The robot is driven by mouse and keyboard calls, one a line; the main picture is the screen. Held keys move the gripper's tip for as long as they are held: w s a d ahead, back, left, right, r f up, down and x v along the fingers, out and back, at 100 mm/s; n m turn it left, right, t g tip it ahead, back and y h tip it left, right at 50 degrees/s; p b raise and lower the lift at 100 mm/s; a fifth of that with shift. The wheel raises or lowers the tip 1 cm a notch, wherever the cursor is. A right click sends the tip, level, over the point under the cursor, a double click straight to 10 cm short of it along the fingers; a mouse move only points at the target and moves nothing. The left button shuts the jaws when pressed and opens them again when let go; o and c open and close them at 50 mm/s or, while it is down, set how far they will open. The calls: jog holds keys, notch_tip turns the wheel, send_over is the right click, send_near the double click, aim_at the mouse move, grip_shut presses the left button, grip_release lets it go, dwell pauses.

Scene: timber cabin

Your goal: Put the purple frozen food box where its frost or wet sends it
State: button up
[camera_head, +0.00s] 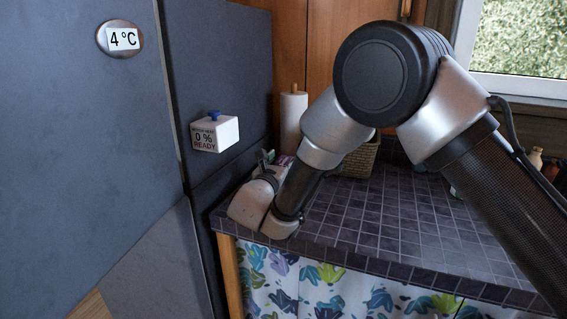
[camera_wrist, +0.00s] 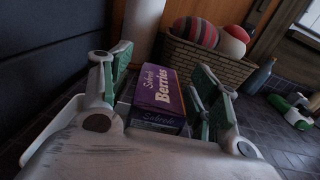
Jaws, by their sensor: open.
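My gripper (camera_wrist: 163,66) is open, with one green-padded finger on each side of the box. I cannot tell whether either finger touches it. I see no clear frost or wet on the box, but the picture is too small and dim to be sure. A grey fridge door (camera_head: 85,150) with a "4 °C" sign (camera_head: 123,39) is at left.
A white box (camera_head: 214,132) reading "0 % READY", with a blue knob, sits on the dark front. The counter's middle (camera_head: 390,215) is clear.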

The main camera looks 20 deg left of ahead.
jog(key=shift+s+r, duration=0.15)
jog(key=s, duration=1.1)
jog(key=shift+s, duration=0.35)
jog(key=shift+a, duration=0.1)
